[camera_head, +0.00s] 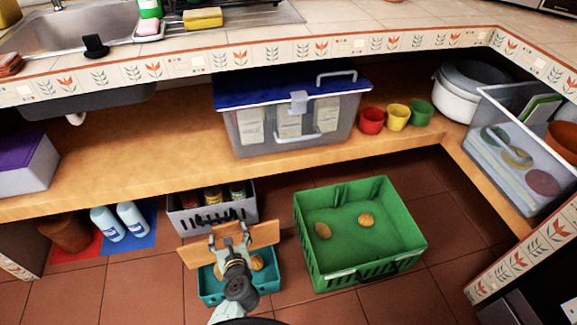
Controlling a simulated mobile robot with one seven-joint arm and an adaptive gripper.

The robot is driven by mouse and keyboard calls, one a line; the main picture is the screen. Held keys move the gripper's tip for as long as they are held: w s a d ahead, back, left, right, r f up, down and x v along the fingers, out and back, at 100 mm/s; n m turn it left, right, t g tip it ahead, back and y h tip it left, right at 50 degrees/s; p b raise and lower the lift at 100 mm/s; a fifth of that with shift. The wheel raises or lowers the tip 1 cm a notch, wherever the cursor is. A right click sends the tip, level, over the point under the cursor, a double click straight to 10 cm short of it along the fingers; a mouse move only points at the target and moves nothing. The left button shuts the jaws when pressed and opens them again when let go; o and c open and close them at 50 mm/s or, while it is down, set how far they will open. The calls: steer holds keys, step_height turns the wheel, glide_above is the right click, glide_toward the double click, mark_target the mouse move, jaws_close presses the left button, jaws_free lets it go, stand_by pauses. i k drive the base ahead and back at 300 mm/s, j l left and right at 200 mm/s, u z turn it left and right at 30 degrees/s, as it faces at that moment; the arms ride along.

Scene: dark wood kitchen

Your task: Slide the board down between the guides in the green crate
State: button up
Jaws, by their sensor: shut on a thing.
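The green crate (313,262) stands on the tiled floor right of centre, with two brown roundish items (366,220) on its bottom. Narrow upright marks that may be the guides (340,194) show on its far inner wall; I cannot make them out clearly. My gripper (230,236) is shut on a light-brown wooden board (264,235), which spans to both sides of it. The board is above the teal crate, left of the green crate and apart from it. My gripper and arm hide part of the board and of the teal crate.
The teal crate (208,290) holds brown items. A grey crate (180,222) with jars or bottles stands behind it. A wooden shelf (180,160) overhangs behind, bearing a lidded clear box (255,145) and coloured cups (397,117). Some bare floor separates the teal and green crates.

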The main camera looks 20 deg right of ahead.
mark_target(352, 238)
steer(key=i+j, duration=0.1)
steer(key=j, duration=0.25)
steer(key=i+j, duration=0.1)
steer(key=j, duration=0.3)
steer(key=i+j, duration=0.1)
steer(key=j, duration=0.6)
steer(key=i+j+z, duration=0.1)
steer(key=j, duration=0.3)
steer(key=i+j, duration=0.15)
steer(key=j, duration=0.25)
steer(key=z, duration=2)
steer(key=i, duration=1)
